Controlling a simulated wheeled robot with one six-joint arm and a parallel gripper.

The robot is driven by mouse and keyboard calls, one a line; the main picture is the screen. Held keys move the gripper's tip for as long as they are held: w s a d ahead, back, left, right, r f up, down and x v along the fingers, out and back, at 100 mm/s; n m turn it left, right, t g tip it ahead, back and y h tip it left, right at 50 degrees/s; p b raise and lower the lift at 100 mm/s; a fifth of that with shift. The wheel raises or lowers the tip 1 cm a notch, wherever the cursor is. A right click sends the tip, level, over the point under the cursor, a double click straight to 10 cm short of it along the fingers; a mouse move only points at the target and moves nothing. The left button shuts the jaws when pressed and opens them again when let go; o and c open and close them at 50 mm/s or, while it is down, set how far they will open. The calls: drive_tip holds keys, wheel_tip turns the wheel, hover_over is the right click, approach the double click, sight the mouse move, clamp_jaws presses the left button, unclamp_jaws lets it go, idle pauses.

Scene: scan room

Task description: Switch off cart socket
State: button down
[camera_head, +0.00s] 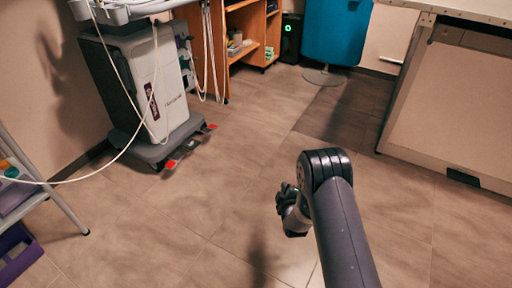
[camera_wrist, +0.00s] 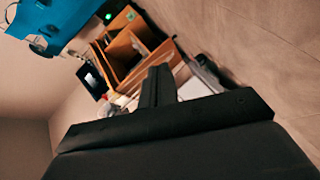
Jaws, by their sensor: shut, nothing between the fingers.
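A grey-white wheeled machine cart (camera_head: 150,85) stands at the upper left of the head view, with white cables hanging over it. I cannot make out a socket or its switch in either view. My gripper (camera_head: 285,200) hangs over open floor, right of the cart and well apart from it. In the wrist view, the fingers of my gripper (camera_wrist: 158,78) are together with nothing seen between them.
A wooden shelf unit (camera_head: 243,19) stands behind the cart; it also shows tilted in the wrist view (camera_wrist: 128,50). A blue object (camera_head: 335,32) is at the back. A pale-topped table (camera_head: 455,110) stands at right. A rack with purple trays (camera_head: 18,196) is at left. The middle floor is clear.

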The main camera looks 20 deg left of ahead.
drive_tip(key=s+a+f+n+t+y, duration=0.2)
drive_tip(key=s+a+n+t+y, duration=0.1)
drive_tip(key=a+n, duration=0.3)
drive_tip(key=shift+a+f+n+y+b, duration=0.25)
drive_tip(key=shift+n+y+b, duration=0.1)
drive_tip(key=shift+y, duration=0.55)
